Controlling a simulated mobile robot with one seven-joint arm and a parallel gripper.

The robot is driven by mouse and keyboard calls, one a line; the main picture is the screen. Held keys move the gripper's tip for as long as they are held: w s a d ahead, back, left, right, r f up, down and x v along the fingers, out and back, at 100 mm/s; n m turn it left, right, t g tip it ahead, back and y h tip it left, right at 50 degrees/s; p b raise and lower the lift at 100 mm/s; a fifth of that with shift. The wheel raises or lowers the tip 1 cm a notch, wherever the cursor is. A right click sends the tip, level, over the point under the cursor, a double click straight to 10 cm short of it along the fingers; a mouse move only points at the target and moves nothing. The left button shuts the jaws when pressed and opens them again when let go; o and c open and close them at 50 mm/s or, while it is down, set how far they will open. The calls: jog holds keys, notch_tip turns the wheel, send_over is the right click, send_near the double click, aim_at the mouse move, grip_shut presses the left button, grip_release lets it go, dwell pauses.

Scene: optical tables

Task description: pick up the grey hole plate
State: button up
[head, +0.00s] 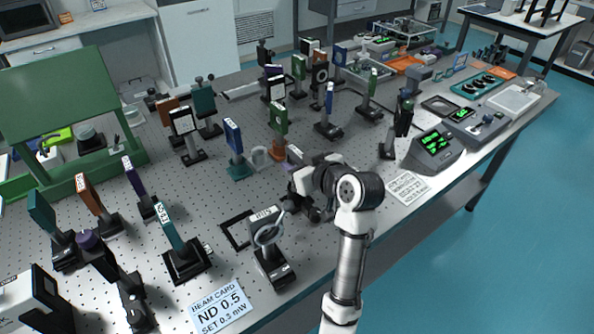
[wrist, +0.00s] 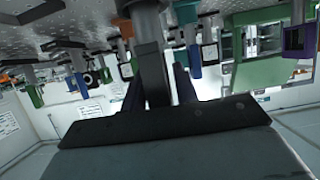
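My gripper (head: 298,200) is low over the perforated table, right of the middle in the head view. In the wrist view, which is upside down, a dark grey upright piece (wrist: 154,75) stands between my two dark fingers, which are apart; contact is not clear. A grey mount with a ring and a label (head: 262,216) stands on a black base, front left of my gripper.
A black square frame (head: 237,230) lies flat left of the ring mount. A beam card sign (head: 220,306) lies at the front edge. A blue plate on a post (head: 234,136) and a green one (head: 279,117) stand behind. A display box (head: 436,146) stands right.

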grip_shut()
jog(key=shift+r, duration=0.15)
